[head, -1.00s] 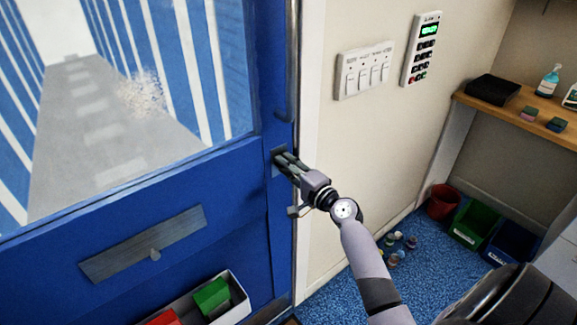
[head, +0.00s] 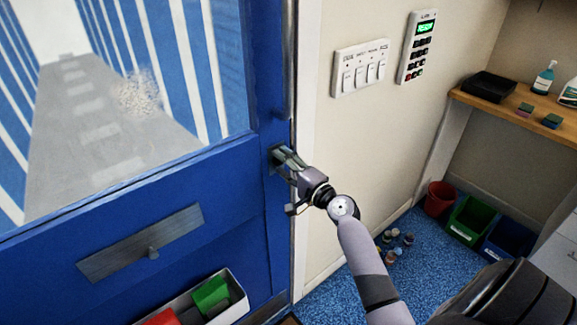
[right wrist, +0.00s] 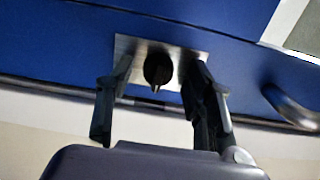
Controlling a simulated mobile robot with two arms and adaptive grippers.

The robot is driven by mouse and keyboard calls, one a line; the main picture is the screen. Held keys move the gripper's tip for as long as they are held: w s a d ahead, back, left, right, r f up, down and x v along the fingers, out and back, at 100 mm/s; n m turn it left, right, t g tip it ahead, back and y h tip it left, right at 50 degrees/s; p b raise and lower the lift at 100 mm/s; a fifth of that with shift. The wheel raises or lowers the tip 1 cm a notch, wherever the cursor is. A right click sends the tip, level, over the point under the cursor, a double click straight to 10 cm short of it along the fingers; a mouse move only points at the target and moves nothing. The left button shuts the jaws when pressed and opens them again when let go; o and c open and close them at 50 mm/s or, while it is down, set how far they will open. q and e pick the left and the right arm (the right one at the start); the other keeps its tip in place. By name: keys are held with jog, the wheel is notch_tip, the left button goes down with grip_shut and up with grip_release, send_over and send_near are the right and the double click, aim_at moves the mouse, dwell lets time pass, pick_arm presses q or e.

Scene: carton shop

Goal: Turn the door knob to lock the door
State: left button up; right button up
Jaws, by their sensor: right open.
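The blue door (head: 230,190) fills the left of the head view. In the right wrist view, a small dark knob (right wrist: 158,66) stands on a silver metal plate (right wrist: 126,44) on the door. My right gripper (head: 281,158) is at this plate near the door's right edge. In the right wrist view its fingers (right wrist: 157,78) are open, one on each side of the knob, with gaps showing between them and the knob. In the head view the fingers hide the knob. My left gripper is not in view.
A vertical door handle (head: 289,75) is above my right gripper. A switch panel (head: 361,68) and keypad (head: 417,47) are on the wall to the right. A door-mounted tray (head: 238,306) holds red and green items. Small bottles and bins (head: 468,220) stand on the floor.

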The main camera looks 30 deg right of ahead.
jog(key=s+d, duration=0.1)
jog(key=s, duration=1.1)
jog(key=s+a+f+n+g, duration=0.2)
jog(key=s+f+g, duration=0.1)
jog(key=f, duration=0.8)
jog(key=s+a+f+n+g, duration=0.2)
jog(key=f, duration=1)
jog(key=s+a+f+n+g, duration=0.2)
jog(key=s+f+g, duration=0.1)
jog(key=f, duration=0.8)
jog(key=s+a+f+n+g, duration=0.2)
jog(key=s+a+f+n, duration=0.1)
jog(key=s+f, duration=0.35)
jog(key=s+a+f+n+g, duration=0.2)
jog(key=s+f, duration=0.4)
jog(key=f, duration=0.2)
jog(key=s+a+f+n+g, duration=0.1)
jog(key=s+f+n, duration=0.1)
jog(key=s, duration=0.4)
jog(key=s+a+f+n+g, duration=0.1)
jog(key=s+f+n+g, duration=0.1)
jog(key=s, duration=0.5)
jog(key=s+a+f+n+g+h, duration=0.1)
jog(key=s+a+f+n+g, duration=0.1)
jog(key=s+f+n, duration=0.2)
jog(key=s, duration=0.3)
jog(key=shift+s+f+n, duration=0.15)
jog(key=shift+f+n, duration=0.05)
jog(key=shift+n, duration=0.2)
jog(key=shift+s, duration=0.1)
